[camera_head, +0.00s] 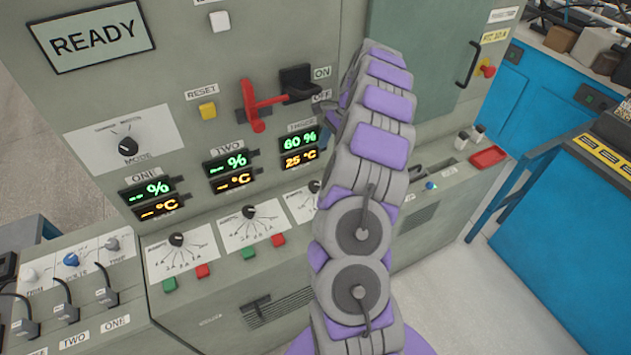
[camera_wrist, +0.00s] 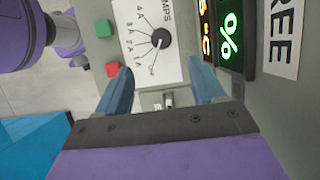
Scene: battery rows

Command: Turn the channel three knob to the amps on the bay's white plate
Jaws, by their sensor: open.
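The channel three knob (camera_wrist: 160,39) is a small black dial on a white AMPS scale (camera_wrist: 140,62) in the wrist view. Its scale lines fan out to several amp marks; I cannot tell where its pointer stands. In the head view the knob (camera_head: 314,186) shows beside my arm, its scale partly covered. My gripper (camera_wrist: 162,72) is open and empty, blue fingers apart, with the knob beyond the gap between them.
The channel three display (camera_head: 301,150) reads 60% and 25°C. Green (camera_wrist: 104,28) and red (camera_wrist: 112,69) buttons sit beside the scale. A red-handled lever (camera_head: 256,105) sticks out above the displays. A red tray (camera_head: 487,157) lies on the ledge at right.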

